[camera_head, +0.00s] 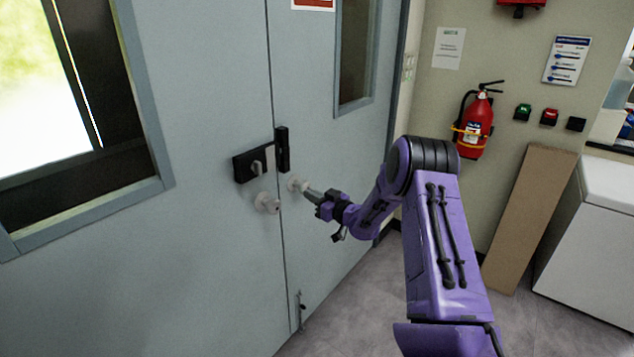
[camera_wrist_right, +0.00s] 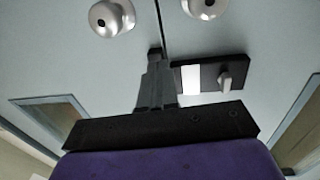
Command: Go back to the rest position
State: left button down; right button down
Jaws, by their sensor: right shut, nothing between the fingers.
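My right gripper (camera_head: 307,190) is shut and empty, reaching from the right toward the grey-blue double door (camera_head: 200,240). In the head view its fingertips lie close to the right door knob (camera_head: 293,183); I cannot tell whether they touch it. In the right wrist view the closed fingers (camera_wrist_right: 154,54) point toward the door seam, with a silver knob (camera_wrist_right: 112,18) to the left and another knob (camera_wrist_right: 205,7) at upper right. The left door knob (camera_head: 267,202) is left of the seam. My left gripper is not in view.
A black lock (camera_head: 243,169) sits above the knobs, across the seam. A red fire extinguisher (camera_head: 475,125) hangs on the right wall. A brown board (camera_head: 527,215) leans beside a white cabinet (camera_head: 595,235). Grey floor (camera_head: 350,300) is bare in front of the door.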

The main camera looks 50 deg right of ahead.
jog(key=shift+s, duration=0.65)
jog(key=s+a+f+m+g+h, duration=0.2)
jog(key=s+a+f+m+g, duration=0.15)
jog(key=a+f, duration=0.45)
jog(key=s+a+f+m+g+h, duration=0.1)
jog(key=s+a+f+m+g, duration=0.3)
jog(key=a+f, duration=0.5)
jog(key=s+a+f+g, duration=0.2)
jog(key=s+a+f, duration=0.2)
jog(key=s, duration=0.4)
jog(key=s+a+f+n+g, duration=0.1)
jog(key=s+a+f+g, duration=0.2)
jog(key=s, duration=0.6)
jog(key=s+a+f+n+g+y, duration=0.1)
jog(key=s+a+f+g, duration=0.1)
jog(key=s+a+f, duration=0.4)
jog(key=shift+s+a, duration=0.7)
jog(key=shift+s, duration=0.55)
